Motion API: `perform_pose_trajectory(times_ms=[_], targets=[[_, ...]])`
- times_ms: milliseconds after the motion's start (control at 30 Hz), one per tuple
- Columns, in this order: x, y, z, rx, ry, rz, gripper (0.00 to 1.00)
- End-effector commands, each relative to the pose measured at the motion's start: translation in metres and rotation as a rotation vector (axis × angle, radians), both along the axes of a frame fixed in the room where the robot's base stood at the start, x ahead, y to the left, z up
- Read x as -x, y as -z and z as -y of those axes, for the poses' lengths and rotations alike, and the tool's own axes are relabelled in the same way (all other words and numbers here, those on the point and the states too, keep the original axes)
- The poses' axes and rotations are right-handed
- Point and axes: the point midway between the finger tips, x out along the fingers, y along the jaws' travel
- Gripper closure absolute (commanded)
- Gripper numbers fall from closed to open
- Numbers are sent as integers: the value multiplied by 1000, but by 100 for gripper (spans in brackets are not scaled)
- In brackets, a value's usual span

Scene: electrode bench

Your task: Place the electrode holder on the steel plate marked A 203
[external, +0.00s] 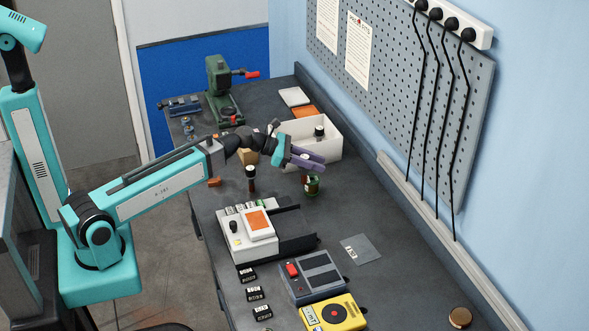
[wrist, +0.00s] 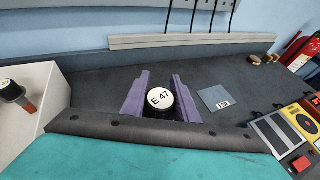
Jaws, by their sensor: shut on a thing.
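My gripper (external: 306,162) has purple fingers and is above the bench, in front of the white box. In the wrist view my gripper (wrist: 160,98) is shut on a dark electrode holder (wrist: 160,99) with a round white cap that reads E 47. Its brown body (external: 303,176) shows only partly below the fingers in the external view. A grey steel plate (external: 360,249) lies flat on the bench toward the front right, apart from the holder. It also shows in the wrist view (wrist: 213,96), right of the fingers. Its small label is too small to read surely.
A white box (external: 330,150) holds another black-topped holder (external: 319,133). A white device (external: 246,236), a grey meter (external: 313,275) and a yellow box (external: 334,313) stand near the plate.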

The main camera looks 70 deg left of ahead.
Motion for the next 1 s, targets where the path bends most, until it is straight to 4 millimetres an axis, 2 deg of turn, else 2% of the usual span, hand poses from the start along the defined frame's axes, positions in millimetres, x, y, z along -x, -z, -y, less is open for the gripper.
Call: perform_pose_trajectory(times_ms=[467,700,767,867,1000], targets=[[0,1,1,1,-2,1,100],[-17,2,0,1,8,2,100],[-26,2,8,0,23,2,100],[-42,2,31,0,60,3,100],[-62,1,72,0,122,3,100]])
